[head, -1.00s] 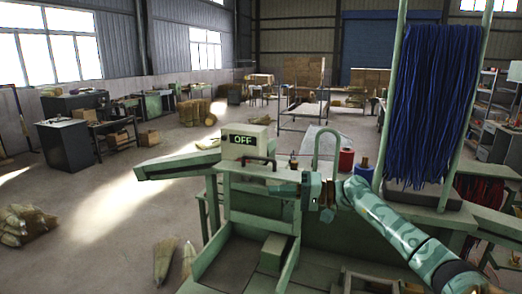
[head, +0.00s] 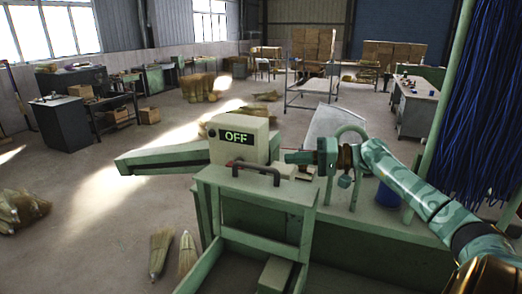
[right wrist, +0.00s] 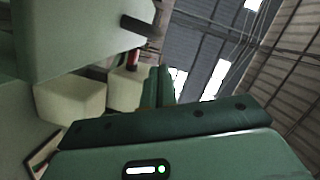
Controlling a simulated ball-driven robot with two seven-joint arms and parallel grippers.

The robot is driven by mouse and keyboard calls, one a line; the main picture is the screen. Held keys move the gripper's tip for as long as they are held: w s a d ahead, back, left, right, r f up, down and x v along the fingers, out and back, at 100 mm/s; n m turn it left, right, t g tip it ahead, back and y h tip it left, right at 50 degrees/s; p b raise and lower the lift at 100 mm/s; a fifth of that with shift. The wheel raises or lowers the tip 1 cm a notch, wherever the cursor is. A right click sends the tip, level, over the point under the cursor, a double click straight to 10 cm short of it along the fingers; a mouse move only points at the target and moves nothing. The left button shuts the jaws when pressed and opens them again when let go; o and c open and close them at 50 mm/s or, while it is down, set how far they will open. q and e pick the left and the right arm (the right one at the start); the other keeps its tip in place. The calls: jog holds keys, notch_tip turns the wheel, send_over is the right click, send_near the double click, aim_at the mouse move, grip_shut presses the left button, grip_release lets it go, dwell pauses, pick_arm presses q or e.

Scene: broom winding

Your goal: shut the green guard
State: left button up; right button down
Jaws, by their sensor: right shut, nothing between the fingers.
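The green guard (head: 258,217) is a framed panel at the front of the green machine in the head view. A dark red handle (head: 256,170) arches over its top edge. I cannot tell how far the guard is from its shut position. My right gripper (head: 293,157) is shut and empty, just right of the pale box with the OFF display (head: 238,137), behind and right of the handle. It appears apart from the handle. In the right wrist view its narrow green fingers (right wrist: 158,85) point away beside pale blocks (right wrist: 70,102). My left gripper is out of view.
Blue strands (head: 487,90) hang on a green frame at the right. A sloping green arm (head: 165,158) juts left. Brush bundles (head: 162,252) lie on the floor.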

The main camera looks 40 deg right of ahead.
aim_at(258, 175)
jog(key=p+x, duration=0.1)
jog(key=x, duration=0.1)
jog(key=r+p+x, duration=0.1)
jog(key=x, duration=0.1)
jog(key=shift+w+a, duration=0.1)
jog(key=shift+a, duration=0.1)
jog(key=x, duration=0.1)
jog(key=p+x, duration=0.1)
jog(key=x, duration=0.1)
jog(key=p+x, duration=0.1)
jog(key=x, duration=0.1)
jog(key=shift+w+d+f, duration=0.1)
jog(key=shift+d+f, duration=0.05)
jog(key=shift+f, duration=0.15)
jog(key=shift+w+a, duration=0.15)
jog(key=shift+a, duration=0.15)
jog(key=shift+f, duration=0.1)
